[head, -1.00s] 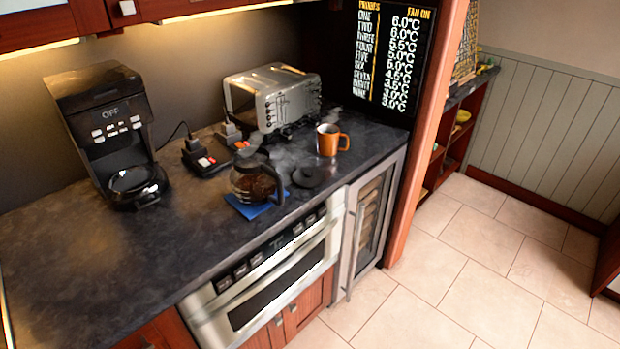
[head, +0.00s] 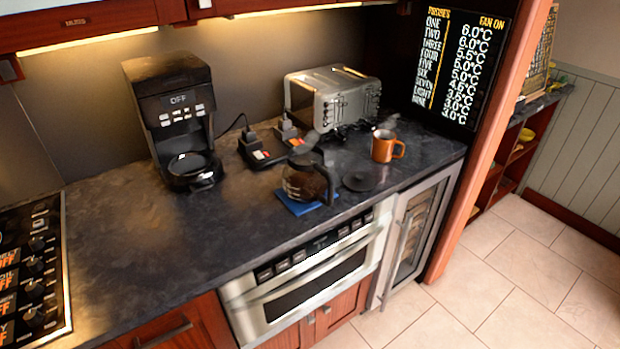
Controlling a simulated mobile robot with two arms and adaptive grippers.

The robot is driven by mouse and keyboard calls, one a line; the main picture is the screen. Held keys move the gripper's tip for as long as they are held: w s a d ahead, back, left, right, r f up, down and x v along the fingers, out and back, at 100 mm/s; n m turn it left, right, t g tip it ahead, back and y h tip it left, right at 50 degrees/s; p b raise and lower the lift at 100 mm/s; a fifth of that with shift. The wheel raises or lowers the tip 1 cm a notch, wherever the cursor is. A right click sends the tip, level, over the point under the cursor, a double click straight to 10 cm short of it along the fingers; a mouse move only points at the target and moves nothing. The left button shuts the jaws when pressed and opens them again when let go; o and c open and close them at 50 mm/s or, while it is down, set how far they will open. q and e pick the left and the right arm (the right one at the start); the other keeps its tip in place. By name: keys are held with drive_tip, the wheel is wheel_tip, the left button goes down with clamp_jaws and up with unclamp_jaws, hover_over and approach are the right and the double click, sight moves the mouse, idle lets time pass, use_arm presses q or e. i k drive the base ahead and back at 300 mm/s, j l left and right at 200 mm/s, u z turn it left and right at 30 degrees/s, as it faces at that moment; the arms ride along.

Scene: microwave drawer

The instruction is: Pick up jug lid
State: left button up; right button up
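The jug lid (head: 366,180) is a dark round disc lying on the dark countertop, right of the glass jug. The glass jug (head: 303,185) holds dark brown contents and has a black handle on its right side. It stands on a blue mat (head: 297,207) near the counter's front edge, and its top looks uncovered. Neither of my grippers shows in the head view.
An orange mug (head: 384,147) stands just behind the lid. A silver toaster (head: 333,100), a coffee machine (head: 172,115) and a black device with a red part (head: 262,152) stand farther back. A stove (head: 38,270) is at left. The left-middle counter (head: 130,225) is clear.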

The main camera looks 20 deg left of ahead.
sight(358, 181)
drive_tip(key=u, duration=0.45)
drive_tip(key=i+l+u, duration=0.15)
drive_tip(key=u, duration=0.2)
drive_tip(key=i+l+u, duration=0.15)
drive_tip(key=l+u, duration=0.25)
drive_tip(key=i+l+u, duration=0.1)
drive_tip(key=l+u, duration=0.25)
drive_tip(key=i+l+u, duration=0.1)
drive_tip(key=l, duration=0.55)
drive_tip(key=i+l+u, duration=0.1)
drive_tip(key=l, duration=0.55)
drive_tip(key=k+l+z, duration=0.1)
drive_tip(key=l, duration=0.5)
drive_tip(key=i+j, duration=0.35)
drive_tip(key=j, duration=0.15)
